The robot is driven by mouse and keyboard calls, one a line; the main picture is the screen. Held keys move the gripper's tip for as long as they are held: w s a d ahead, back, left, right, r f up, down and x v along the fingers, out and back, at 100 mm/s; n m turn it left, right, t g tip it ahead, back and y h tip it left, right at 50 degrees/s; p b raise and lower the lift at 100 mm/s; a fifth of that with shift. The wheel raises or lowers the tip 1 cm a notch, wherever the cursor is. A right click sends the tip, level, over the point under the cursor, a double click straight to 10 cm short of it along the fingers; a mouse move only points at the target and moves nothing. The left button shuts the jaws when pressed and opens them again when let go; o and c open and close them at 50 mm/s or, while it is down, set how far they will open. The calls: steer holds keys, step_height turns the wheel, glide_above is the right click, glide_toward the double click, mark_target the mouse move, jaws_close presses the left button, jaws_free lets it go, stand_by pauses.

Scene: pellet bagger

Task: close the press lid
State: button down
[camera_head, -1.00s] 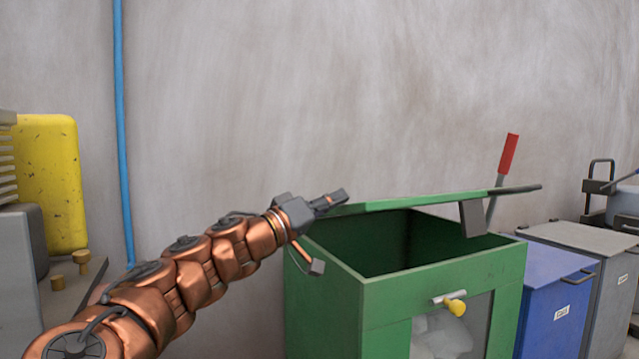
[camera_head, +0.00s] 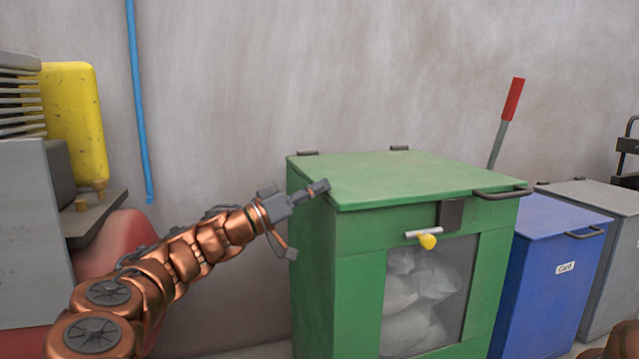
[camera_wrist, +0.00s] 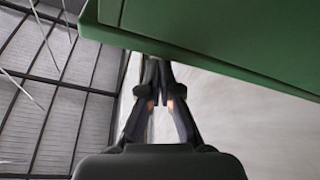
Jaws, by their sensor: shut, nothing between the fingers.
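The green press (camera_head: 340,270) stands right of centre in the head view. Its green lid (camera_head: 405,178) lies down flat over the box, with a dark handle (camera_head: 502,193) at its front right corner. A dark latch plate (camera_head: 451,214) hangs at the lid's front edge, beside a yellow-knobbed catch (camera_head: 427,241) on the press front. My gripper (camera_head: 318,188) is shut and empty at the lid's left edge. In the wrist view the shut fingers (camera_wrist: 157,68) reach up to the green edge (camera_wrist: 200,52). Whether they touch it I cannot tell.
A blue bin (camera_head: 555,270) and a grey bin (camera_head: 600,225) stand close on the right. A red-handled lever (camera_head: 511,102) rises behind the press. A yellow block (camera_head: 72,120) and a grey machine (camera_head: 30,230) stand at the left.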

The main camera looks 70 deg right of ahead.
steer(key=shift+w+f, duration=0.1)
steer(key=shift+f, duration=0.9)
step_height(320, 180, up, 5)
steer(key=p, duration=0.3)
steer(key=w+p+v, duration=0.1)
steer(key=p+v, duration=0.1)
steer(key=v, duration=0.8)
steer(key=shift+d+r+g, duration=0.25)
steer(key=shift+d+g, duration=0.05)
